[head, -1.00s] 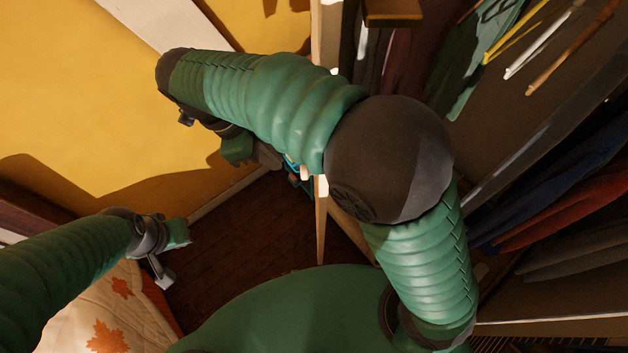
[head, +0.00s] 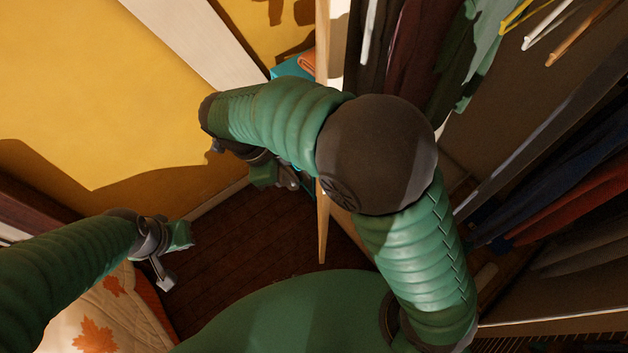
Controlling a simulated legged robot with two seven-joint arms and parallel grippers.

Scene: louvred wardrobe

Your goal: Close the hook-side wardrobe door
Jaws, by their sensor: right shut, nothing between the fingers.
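A wardrobe door (head: 323,232) stands open and shows nearly edge-on as a narrow pale wooden strip, partly hidden by my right arm. No hook is visible, so I cannot tell which door it is. My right arm bends across the strip, and my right gripper (head: 280,180) is to its left, shut and empty, under the forearm. Whether it touches the door is hidden. The wardrobe's inside (head: 520,110), with hanging clothes, opens to the right. My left gripper (head: 174,260) is open and empty at lower left, well away from the door.
A yellow wall (head: 90,90) fills the left, with a pale board (head: 185,40) across it. A turquoise box (head: 290,68) with an orange cloth is behind the door's far end. A leaf-patterned bed cover (head: 95,335) is at lower left. Dark wooden floor (head: 235,245) lies clear between.

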